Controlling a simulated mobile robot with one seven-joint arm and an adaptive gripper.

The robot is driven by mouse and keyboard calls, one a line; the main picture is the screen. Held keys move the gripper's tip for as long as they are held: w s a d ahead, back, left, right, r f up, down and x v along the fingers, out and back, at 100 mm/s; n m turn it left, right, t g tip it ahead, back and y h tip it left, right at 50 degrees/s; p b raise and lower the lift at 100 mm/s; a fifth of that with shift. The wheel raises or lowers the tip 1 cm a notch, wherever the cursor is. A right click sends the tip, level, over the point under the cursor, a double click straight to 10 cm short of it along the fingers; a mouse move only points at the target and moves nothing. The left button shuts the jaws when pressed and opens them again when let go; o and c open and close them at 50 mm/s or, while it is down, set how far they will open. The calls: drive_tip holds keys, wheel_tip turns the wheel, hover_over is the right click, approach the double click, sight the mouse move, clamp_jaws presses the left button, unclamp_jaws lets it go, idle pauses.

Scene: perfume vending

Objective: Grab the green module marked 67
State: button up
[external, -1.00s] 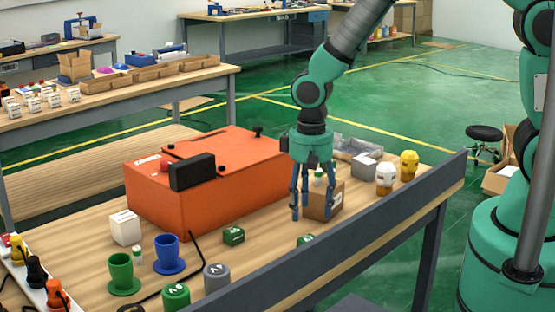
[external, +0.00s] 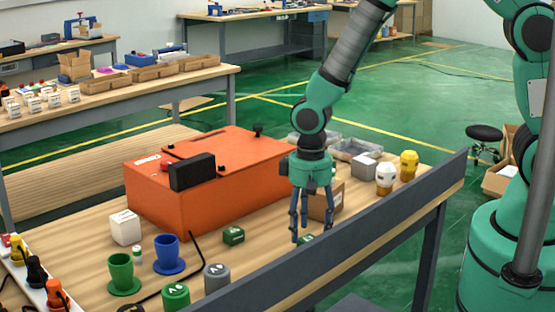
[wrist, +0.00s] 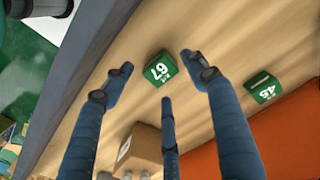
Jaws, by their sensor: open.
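The green module marked 67 (wrist: 160,71) lies on the wooden table, between and just beyond the spread fingertips of my gripper (wrist: 156,73) in the wrist view. In the external view this module (external: 305,239) is mostly hidden by the fingers and the table's raised edge. My gripper (external: 311,222) is open and empty, pointing down above the module; I cannot tell the exact gap. A second green module (wrist: 264,88), apparently marked 45, lies to the right in the wrist view; it also shows in the external view (external: 233,236).
A grey raised edge (external: 345,232) runs along the table's near side, close to the module. A cardboard box (external: 325,200) stands just behind my gripper. A large orange case (external: 230,190) fills the middle. Cups (external: 167,253) stand at the front left.

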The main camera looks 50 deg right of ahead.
sight(308, 238)
drive_tip(key=shift+f, duration=1.85)
drive_tip(key=c, duration=1.3)
